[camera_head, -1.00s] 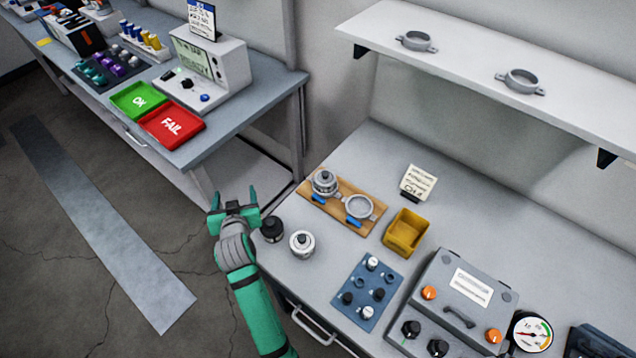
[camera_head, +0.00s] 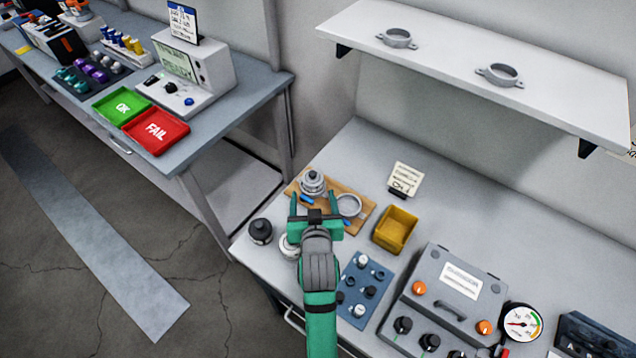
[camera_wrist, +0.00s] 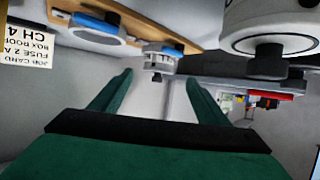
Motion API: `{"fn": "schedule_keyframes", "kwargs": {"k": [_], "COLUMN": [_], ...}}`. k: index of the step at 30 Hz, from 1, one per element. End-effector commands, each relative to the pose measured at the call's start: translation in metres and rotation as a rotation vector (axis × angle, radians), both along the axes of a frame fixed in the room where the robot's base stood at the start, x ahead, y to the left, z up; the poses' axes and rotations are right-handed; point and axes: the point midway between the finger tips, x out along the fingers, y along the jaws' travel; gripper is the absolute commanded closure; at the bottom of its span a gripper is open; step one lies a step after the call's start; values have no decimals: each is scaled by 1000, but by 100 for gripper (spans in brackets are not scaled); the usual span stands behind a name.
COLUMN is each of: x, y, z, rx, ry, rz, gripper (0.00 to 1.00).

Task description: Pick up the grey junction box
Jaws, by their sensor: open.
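Several round grey junction boxes with side ears are in view, and I cannot tell which one is meant. In the head view, one box with a metal fitting on top (camera_head: 313,182) and an open ring-shaped one (camera_head: 349,205) sit on a wooden board (camera_head: 361,222) with blue clamps. Two more, left (camera_head: 397,38) and right (camera_head: 499,75), stand on the shelf. My gripper (camera_head: 316,200) is open and empty over the board's front edge, partly hiding it. In the wrist view, the fitted box (camera_wrist: 162,62) appears just beyond and between my open fingertips (camera_wrist: 162,82), and the ring-shaped box (camera_wrist: 96,32) is to the left.
A black-capped part (camera_head: 261,231) and a white round part (camera_head: 289,246) stand near the bench's front edge. A yellow bin (camera_head: 395,228), a card (camera_head: 405,178), a blue mat (camera_head: 374,270) and a grey instrument case (camera_head: 440,300) stand right of my gripper.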

Motion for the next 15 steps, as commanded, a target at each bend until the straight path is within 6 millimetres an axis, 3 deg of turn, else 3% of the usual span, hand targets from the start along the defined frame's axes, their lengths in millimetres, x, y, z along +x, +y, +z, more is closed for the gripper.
{"fn": "schedule_keyframes", "kwargs": {"k": [9, 15], "x": [40, 52], "y": [2, 3], "z": [-15, -19], "rx": [0, 0], "ry": [-1, -2], "rz": [1, 2], "gripper": [31, 31]}}
